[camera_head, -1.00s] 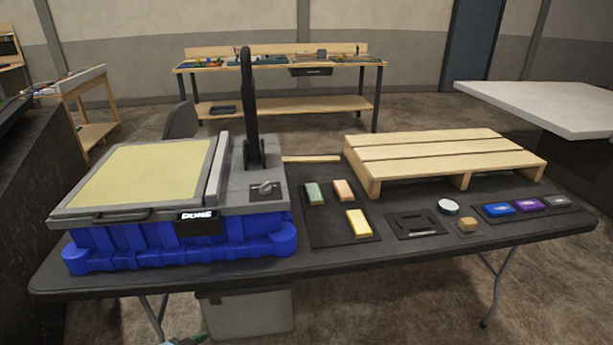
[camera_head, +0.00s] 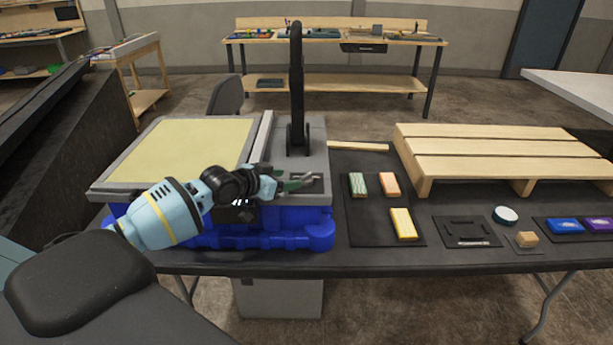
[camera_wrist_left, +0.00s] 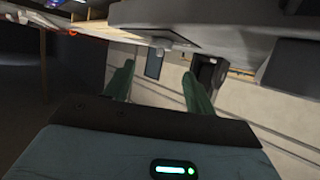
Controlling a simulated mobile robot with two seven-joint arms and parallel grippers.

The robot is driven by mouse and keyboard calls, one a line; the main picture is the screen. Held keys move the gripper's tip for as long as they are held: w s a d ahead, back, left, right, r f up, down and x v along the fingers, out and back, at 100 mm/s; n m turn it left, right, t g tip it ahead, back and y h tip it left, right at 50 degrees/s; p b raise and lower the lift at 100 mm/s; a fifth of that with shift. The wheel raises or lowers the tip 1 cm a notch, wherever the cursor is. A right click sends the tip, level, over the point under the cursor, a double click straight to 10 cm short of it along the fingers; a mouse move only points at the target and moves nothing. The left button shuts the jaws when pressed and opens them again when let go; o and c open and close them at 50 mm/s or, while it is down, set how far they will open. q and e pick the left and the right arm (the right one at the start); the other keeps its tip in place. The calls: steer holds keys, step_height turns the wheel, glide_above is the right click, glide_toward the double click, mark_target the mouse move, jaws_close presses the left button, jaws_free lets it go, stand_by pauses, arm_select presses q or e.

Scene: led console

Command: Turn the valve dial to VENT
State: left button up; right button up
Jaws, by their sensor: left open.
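The console (camera_head: 322,160) has a blue base, a grey top, a yellow panel and a tall black lever (camera_head: 296,85). The valve dial (camera_head: 316,181) is on the grey top at the front right, in front of the lever. My left gripper (camera_head: 303,181) is open, with its green fingers at the dial and partly hiding it. In the left wrist view the open fingers (camera_wrist_left: 158,88) show, with the grey knob (camera_wrist_left: 160,46) beyond them near the top of the picture. I cannot tell whether they touch it. The dial's markings are too small to read. My right gripper is not in view.
Right of the console, a dark mat (camera_head: 372,225) holds green, orange and yellow blocks. A wooden pallet (camera_head: 500,150) stands at the back right. A black tray (camera_head: 470,232), a round white-topped item (camera_head: 505,215) and blue and purple blocks lie further right.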

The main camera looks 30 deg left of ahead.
mark_target(302, 177)
arm_select(q)
steer(key=shift+w+f, duration=0.15)
steer(key=shift+w, duration=0.2)
steer(key=shift+x, duration=3.5)
steer(key=shift+s+d, duration=0.1)
steer(key=shift+d, duration=0.05)
steer(key=c, duration=1)
